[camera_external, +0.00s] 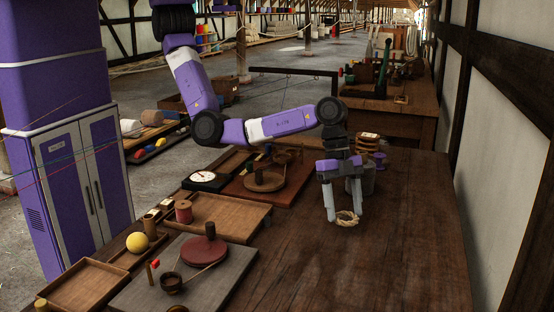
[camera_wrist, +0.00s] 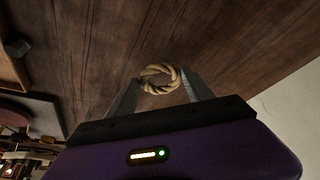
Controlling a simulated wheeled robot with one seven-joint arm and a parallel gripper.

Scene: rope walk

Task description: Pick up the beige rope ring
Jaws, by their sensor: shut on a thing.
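The beige rope ring (camera_external: 347,218) is a small twisted loop at the middle right of the wooden table (camera_external: 380,270). My gripper (camera_external: 344,215) points down at it and is shut on it. In the wrist view the ring (camera_wrist: 160,79) sits between the two grey fingertips (camera_wrist: 160,84), with one finger at each side. Its round opening shows the wood behind it. The ring is at or very close to the table top; I cannot tell whether it touches the wood.
A wooden tray (camera_external: 228,225), a board with a red disc (camera_external: 185,285) and a white dial (camera_external: 202,177) lie to the left. The table's front right is clear.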

